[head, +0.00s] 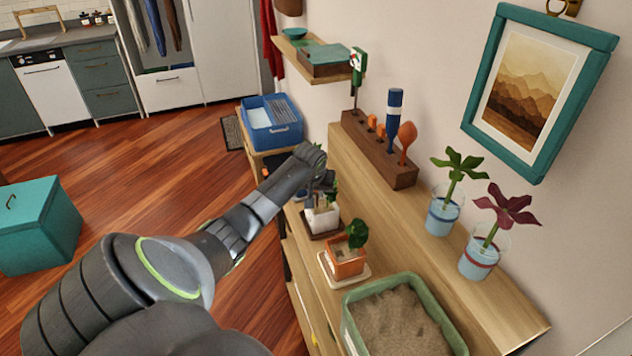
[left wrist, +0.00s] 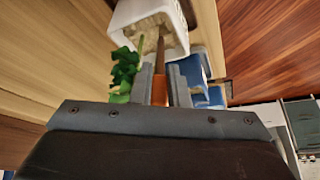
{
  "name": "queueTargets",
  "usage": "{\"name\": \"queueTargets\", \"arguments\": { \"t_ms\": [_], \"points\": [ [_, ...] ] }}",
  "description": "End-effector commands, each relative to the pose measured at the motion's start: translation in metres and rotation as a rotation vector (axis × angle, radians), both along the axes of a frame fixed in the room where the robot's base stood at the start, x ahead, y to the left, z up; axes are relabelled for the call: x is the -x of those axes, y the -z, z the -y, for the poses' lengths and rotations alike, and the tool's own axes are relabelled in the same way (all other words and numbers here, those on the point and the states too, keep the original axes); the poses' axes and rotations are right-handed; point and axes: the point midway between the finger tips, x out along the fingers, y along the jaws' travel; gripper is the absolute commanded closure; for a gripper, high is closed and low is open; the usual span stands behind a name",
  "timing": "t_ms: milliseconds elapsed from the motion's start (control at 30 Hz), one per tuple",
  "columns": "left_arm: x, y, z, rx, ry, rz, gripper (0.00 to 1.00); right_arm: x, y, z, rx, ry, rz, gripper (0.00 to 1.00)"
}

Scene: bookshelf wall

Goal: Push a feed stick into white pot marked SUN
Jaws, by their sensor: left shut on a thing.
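The white pot (head: 322,217) stands on a dark saucer on the wooden shelf, with a green plant in it. No SUN mark can be read. In the left wrist view the white pot (left wrist: 133,14) is at the top, with pale soil and the plant (left wrist: 125,72). My left gripper (left wrist: 160,85) is shut on an orange feed stick (left wrist: 160,92). The stick's thin brown end points at the soil beside the plant stem and appears to reach it; its depth cannot be told. In the head view my left gripper (head: 325,185) is above the pot and hides the stick. My right gripper is not in view.
An orange pot (head: 347,269) and a green sand tray (head: 345,322) stand nearer. A dark wooden rack (head: 365,145) with tools and orange sticks is behind. Two glasses with plants (head: 443,216) (head: 478,262) stand right. A blue bin (head: 272,128) is beyond the pot.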

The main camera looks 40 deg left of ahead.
Motion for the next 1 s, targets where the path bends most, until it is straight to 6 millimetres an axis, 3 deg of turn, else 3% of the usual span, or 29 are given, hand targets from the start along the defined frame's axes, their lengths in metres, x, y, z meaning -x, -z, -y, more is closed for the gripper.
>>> {"name": "queueTargets", "arguments": {
  "t_ms": [1000],
  "points": [
    [0.0,0.032,0.0,0.001,0.0,0.0,1.0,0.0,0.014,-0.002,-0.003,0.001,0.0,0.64]
  ]
}}
